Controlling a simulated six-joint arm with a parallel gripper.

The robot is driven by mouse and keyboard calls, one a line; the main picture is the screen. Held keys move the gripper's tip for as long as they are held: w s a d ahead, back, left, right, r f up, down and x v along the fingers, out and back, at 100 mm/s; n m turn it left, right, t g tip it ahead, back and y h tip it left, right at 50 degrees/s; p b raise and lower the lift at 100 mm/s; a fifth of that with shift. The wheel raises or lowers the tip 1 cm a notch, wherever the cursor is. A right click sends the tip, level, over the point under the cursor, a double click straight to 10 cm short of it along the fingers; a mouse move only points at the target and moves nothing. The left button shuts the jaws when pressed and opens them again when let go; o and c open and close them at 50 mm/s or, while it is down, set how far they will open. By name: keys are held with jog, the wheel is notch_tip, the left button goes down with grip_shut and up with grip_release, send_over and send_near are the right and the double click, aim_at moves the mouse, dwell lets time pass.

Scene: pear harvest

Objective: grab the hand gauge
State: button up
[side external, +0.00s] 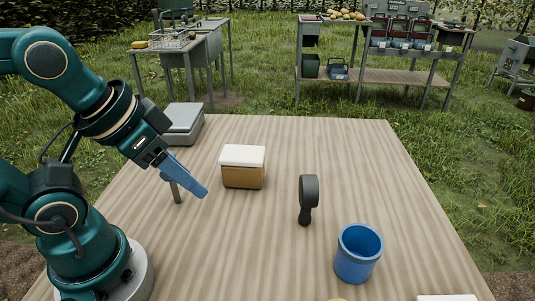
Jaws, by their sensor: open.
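A dark, paddle-shaped tool (308,199), which looks like the hand gauge, is on the wooden table right of the middle. It has a broad rounded head at the top and a narrower handle below. I cannot tell whether it stands or lies. My gripper (190,195) is open and empty at the left, above the table and pointing down to the right. It is well apart from the gauge, with a brown box between and slightly behind them. One finger shows broad and blue; the other is narrow and grey.
The brown box with a white lid (243,167) sits near the middle. A blue cup (358,253) stands right of the gauge. A grey scale-like box (182,123) is at the back left. A white object (447,297) is cut off at the bottom. The table's back right is clear.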

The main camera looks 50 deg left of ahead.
jog(key=o, duration=0.4)
jog(key=shift+c, duration=0.2)
